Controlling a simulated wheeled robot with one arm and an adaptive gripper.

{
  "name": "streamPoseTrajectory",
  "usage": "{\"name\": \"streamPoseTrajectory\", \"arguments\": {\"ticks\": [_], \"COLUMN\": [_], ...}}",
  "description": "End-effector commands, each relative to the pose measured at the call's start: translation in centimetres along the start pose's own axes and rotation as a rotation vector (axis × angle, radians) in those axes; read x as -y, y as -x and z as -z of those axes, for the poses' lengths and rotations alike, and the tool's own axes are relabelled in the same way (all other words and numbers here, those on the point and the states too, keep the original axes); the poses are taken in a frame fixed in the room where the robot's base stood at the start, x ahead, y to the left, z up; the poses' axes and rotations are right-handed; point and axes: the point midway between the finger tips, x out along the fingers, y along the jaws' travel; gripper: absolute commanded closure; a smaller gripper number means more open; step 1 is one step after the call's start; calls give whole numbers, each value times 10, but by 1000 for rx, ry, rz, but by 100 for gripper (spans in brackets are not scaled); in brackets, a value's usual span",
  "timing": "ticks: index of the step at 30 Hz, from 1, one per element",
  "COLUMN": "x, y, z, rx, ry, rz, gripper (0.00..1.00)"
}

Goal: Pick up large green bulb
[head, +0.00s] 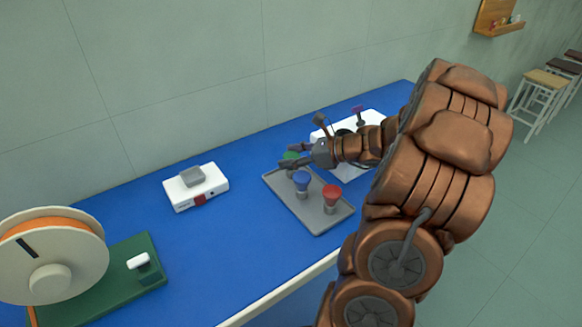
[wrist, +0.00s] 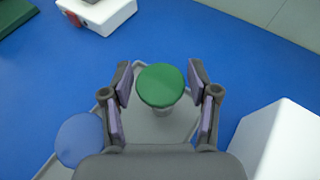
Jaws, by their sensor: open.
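The large green bulb (wrist: 161,86) stands upright on the grey tray (head: 321,221), near the tray's far end. In the wrist view it sits between the two open fingers of my gripper (wrist: 160,88), with gaps on both sides. In the head view the green bulb (head: 291,156) is partly hidden by my gripper (head: 288,154), which reaches in from the right. A blue bulb (head: 302,180) and a red bulb (head: 331,193) stand on the same tray. The blue bulb (wrist: 80,139) also shows at the lower left of the wrist view.
A white device (head: 195,189) with a grey top piece stands left of the tray on the blue bench (head: 215,250). A white box (wrist: 285,142) is close to my gripper on the right. A spool (head: 52,258) and green base (head: 143,285) stand at far left.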

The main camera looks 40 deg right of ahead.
Motion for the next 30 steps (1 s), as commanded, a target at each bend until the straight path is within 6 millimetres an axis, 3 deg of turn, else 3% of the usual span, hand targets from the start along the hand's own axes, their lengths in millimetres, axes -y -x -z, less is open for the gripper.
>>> {"name": "streamPoseTrajectory", "arguments": {"ticks": [6,15,30], "x": [0,0,0], "y": [-23,-26,-25], "z": [0,0,0], "rx": [1,0,0], "ry": [-2,0,0], "rz": [-2,0,1], "gripper": [40,40,92]}}
